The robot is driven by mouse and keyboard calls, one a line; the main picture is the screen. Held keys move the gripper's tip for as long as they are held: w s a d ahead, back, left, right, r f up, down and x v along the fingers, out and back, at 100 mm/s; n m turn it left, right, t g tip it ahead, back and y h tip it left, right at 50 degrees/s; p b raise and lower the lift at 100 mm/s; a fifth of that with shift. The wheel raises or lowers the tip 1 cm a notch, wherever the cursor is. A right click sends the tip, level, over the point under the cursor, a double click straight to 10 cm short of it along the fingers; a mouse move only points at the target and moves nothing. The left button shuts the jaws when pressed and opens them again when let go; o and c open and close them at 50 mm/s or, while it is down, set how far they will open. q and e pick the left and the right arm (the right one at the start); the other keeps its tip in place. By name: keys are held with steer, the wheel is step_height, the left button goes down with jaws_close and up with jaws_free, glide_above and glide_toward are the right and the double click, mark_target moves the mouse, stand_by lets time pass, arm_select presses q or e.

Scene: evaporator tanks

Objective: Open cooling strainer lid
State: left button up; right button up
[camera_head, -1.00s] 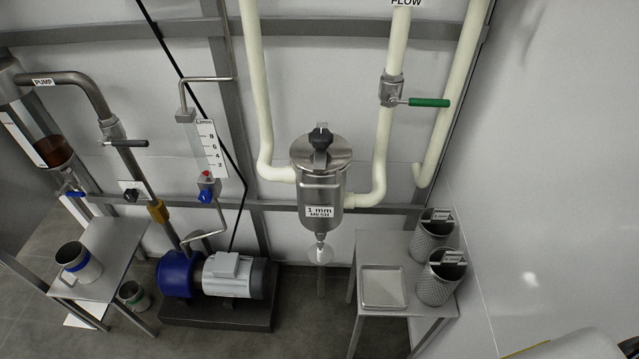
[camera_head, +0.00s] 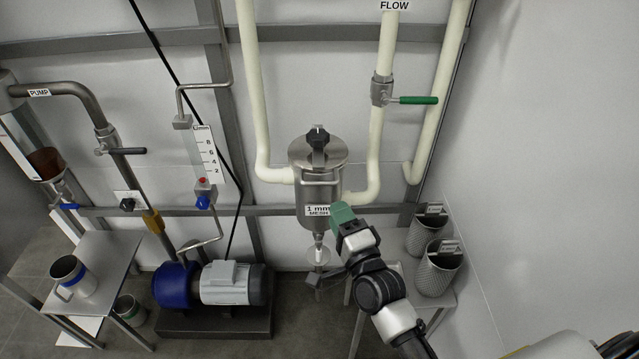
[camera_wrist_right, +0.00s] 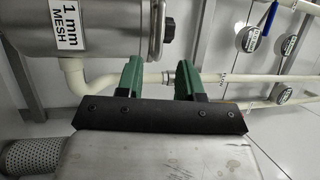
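The cooling strainer (camera_head: 303,205) is a steel canister labelled "1 mm MESH", hung between cream pipes on the back wall. Its round lid (camera_head: 335,154) sits flat on top, with a black star knob (camera_head: 319,138) on a bar. A steel loop handle is on its front. My right gripper (camera_head: 343,214) is in front of the strainer's lower right, below the lid. In the right wrist view its two green fingers (camera_wrist_right: 160,78) stand apart with nothing between them. My left gripper is not in view.
A green-handled valve (camera_head: 382,90) is on the pipe at upper right. Mesh baskets (camera_head: 436,268) stand on a steel table at right, partly behind my right arm. A blue and grey pump (camera_head: 232,284) sits on the floor at lower left. The space above the lid is clear.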

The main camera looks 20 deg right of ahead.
mark_target(321, 183)
steer(key=x, duration=0.9)
steer(key=shift+w+p, duration=0.25)
steer(key=shift+p, duration=0.1)
jaws_close()
